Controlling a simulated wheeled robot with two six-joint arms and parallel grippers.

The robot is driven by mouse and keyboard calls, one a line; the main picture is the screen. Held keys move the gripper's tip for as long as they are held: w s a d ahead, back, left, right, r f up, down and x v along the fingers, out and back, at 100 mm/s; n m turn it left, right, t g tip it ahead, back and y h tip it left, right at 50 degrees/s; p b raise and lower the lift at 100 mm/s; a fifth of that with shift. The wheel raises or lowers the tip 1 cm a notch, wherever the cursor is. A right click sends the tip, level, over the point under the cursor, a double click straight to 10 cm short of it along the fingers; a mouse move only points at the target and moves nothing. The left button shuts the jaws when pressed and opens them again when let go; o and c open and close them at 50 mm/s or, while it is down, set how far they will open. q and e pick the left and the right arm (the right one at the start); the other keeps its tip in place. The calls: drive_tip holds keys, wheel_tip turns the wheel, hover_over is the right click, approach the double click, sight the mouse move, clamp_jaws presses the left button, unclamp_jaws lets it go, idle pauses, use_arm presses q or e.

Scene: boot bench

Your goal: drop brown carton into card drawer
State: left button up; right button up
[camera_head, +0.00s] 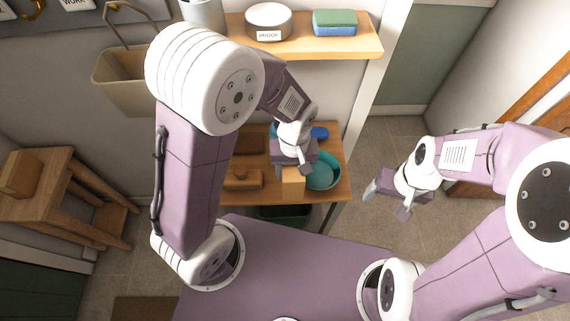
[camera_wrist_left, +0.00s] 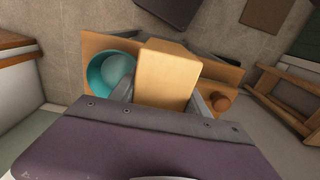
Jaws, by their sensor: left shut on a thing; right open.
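The brown carton (camera_head: 292,181), a plain tan box, is held in my left gripper (camera_head: 292,171) over the wooden bench. In the left wrist view the carton (camera_wrist_left: 167,76) sits between the two fingers of my left gripper (camera_wrist_left: 161,98), which is shut on it. Its underside is hidden, so I cannot tell whether it touches the bench. A wooden piece with a round knob (camera_head: 239,180) is left of the carton; I cannot tell whether it is the card drawer. My right gripper (camera_head: 387,201) is open and empty, right of the bench.
A teal bowl (camera_head: 323,173) stands on the bench right of the carton. A shelf (camera_head: 350,45) above carries a white tin (camera_head: 268,21) and a green-blue sponge (camera_head: 335,22). A small wooden table (camera_head: 62,188) with a box stands at left. A dark green bin (camera_head: 283,213) is under the bench.

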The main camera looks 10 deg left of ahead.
sight(304, 184)
use_arm(q)
drive_tip(key=s+d+r, duration=0.2)
drive_tip(key=s, duration=0.1)
drive_tip(key=s+d+r, duration=0.1)
drive_tip(key=shift+s+d+r, duration=0.3)
drive_tip(key=shift+s+d, duration=0.05)
drive_tip(key=shift+d, duration=0.05)
